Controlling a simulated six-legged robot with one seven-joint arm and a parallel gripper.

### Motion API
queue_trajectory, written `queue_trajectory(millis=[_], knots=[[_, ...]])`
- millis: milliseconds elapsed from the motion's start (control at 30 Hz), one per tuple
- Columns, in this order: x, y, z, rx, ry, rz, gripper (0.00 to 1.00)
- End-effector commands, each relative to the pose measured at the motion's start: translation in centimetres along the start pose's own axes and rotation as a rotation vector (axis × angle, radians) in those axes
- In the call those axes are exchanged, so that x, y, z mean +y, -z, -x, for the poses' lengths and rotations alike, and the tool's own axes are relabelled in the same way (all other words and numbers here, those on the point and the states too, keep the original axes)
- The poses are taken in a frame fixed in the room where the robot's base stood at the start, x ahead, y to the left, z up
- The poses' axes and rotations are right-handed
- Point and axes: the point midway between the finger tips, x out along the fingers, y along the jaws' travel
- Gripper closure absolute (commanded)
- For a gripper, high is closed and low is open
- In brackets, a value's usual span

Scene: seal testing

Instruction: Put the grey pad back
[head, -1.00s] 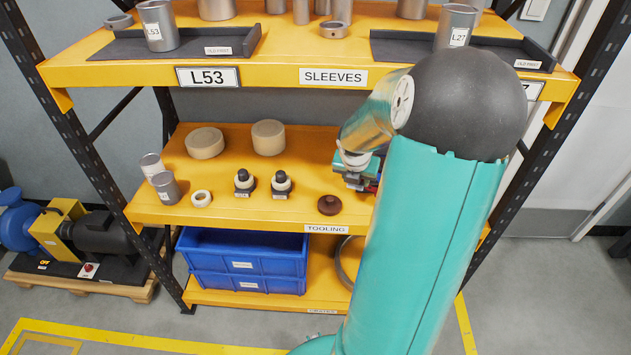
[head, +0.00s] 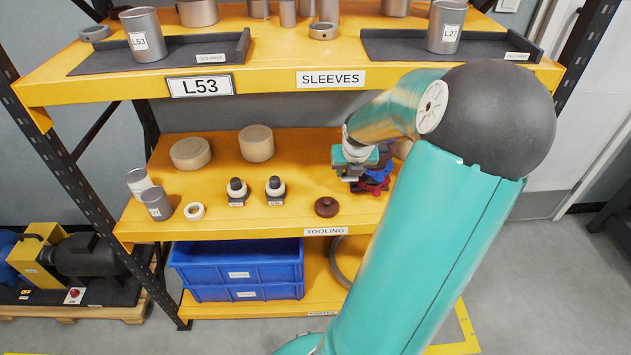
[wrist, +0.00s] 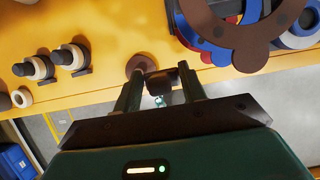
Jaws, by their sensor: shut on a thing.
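My gripper (head: 349,176) hangs over the right part of the yellow tooling shelf in the head view. In the wrist view my gripper (wrist: 162,86) is shut on a small dark block (wrist: 161,81) between its fingertips. It seems to be the grey pad, but its shape is partly hidden by the fingers and its colour is dark here. A brown round knob-like disc (wrist: 138,65) lies on the shelf just beyond the fingertips; it also shows in the head view (head: 326,207).
Two dark-capped stands (head: 237,190) (head: 275,189) and a cream ring (head: 194,211) stand left of the disc on the tooling shelf (head: 290,222). Blue, red and brown rings (wrist: 235,35) crowd the right. The SLEEVES shelf (head: 270,83) is above. The shelf's front middle is clear.

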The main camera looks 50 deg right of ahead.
Motion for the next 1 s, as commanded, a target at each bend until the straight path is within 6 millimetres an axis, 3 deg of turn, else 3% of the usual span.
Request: queue_trajectory(millis=[533, 733, 1000], knots=[[4.8, -5.5, -6.8, 0.002, -0.003, 0.007, 0.8], [6.3, -6.3, -11.0, 0.002, -0.002, 0.005, 0.8], [7.2, -6.9, -13.3, 0.002, -0.001, 0.004, 0.8]])
